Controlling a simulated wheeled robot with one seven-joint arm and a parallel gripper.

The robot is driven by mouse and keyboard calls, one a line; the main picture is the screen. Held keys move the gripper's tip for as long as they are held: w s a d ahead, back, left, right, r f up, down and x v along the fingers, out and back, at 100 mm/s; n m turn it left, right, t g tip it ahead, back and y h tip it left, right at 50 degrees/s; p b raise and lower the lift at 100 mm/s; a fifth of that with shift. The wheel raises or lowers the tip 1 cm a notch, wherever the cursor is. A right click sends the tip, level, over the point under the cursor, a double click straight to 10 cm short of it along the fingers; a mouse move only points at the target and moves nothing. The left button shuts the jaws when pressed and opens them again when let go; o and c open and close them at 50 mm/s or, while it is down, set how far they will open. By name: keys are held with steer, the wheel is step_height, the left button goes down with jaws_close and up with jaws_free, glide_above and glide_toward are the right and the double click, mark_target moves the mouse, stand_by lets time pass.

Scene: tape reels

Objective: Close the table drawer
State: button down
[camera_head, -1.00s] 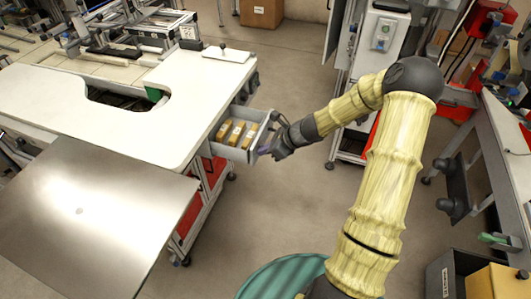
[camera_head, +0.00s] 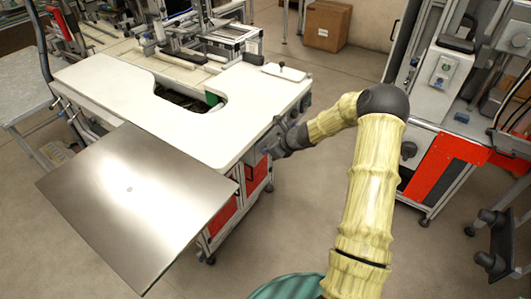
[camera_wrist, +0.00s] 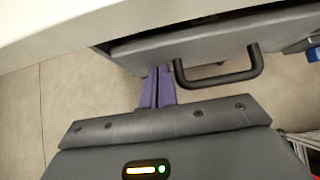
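The white-topped table (camera_head: 110,90) stands at the left in the head view. Its drawer is pushed in under the tabletop, and no contents show. In the wrist view the grey drawer front (camera_wrist: 150,45) lies just below the white table edge (camera_wrist: 60,28), with a narrow dark gap between them. I cannot tell if it is fully flush. Its black handle (camera_wrist: 222,78) is right of my fingers. My gripper (camera_wrist: 158,82) is shut, its two purple fingers side by side with nothing between them. Its tips are at the drawer front; contact is unclear. The head view shows my gripper (camera_head: 268,151) at the table's right side.
A bare metal plate (camera_head: 140,195) juts out at the table's near side. Red bins (camera_head: 222,217) sit below the tabletop. A grey and red machine (camera_head: 440,150) stands at the right. Open floor lies between it and the table. A cardboard box (camera_head: 326,25) is at the back.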

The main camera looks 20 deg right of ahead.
steer(key=shift+w+a+r, duration=0.15)
steer(key=shift+a+r, duration=0.1)
steer(key=shift+a, duration=0.05)
steer(key=s+d+r, duration=0.6)
steer(key=s+d, duration=0.2)
steer(key=shift+s+r+b, duration=0.3)
steer(key=shift+b, duration=0.05)
stand_by(0.5)
